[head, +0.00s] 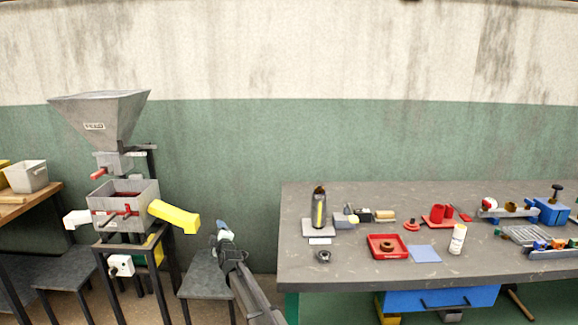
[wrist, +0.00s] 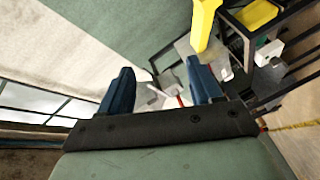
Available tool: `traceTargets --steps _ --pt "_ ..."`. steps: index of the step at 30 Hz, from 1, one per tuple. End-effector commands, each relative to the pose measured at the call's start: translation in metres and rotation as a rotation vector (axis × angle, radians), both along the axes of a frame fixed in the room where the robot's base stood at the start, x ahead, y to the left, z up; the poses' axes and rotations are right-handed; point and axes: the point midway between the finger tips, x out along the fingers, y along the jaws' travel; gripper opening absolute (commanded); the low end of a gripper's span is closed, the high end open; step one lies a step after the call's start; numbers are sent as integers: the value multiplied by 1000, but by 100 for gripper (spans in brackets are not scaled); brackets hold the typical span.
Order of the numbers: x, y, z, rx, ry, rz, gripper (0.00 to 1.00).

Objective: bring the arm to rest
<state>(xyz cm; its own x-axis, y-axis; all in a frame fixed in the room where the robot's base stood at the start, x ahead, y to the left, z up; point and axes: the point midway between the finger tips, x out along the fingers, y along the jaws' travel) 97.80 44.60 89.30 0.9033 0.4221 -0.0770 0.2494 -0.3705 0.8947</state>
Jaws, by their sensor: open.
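My gripper (head: 222,231) is in front of the green wall in the head view, between the grain machine (head: 124,205) on the left and the workbench (head: 345,268) on the right. In the wrist view my gripper (wrist: 160,85) shows two blue fingers standing wide apart. Nothing is held between them. The machine's yellow chute (head: 174,216) is left of my gripper and apart from it in the head view. It also shows at the top of the wrist view (wrist: 203,22).
A low grey stand (head: 205,281) is below my gripper. The workbench carries a red tray (head: 387,246), a white bottle (head: 457,239), a dark flask (head: 319,208) and a blue vise (head: 552,211). A pale bin (head: 26,176) stands at far left. Open air surrounds my gripper.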

Motion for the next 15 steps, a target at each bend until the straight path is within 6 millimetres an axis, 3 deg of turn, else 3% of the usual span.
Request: traceTargets --steps 8,15 --pt "-45 -32 -77 58 96 -26 64" --pt "-92 -89 -179 86 338 -65 64"
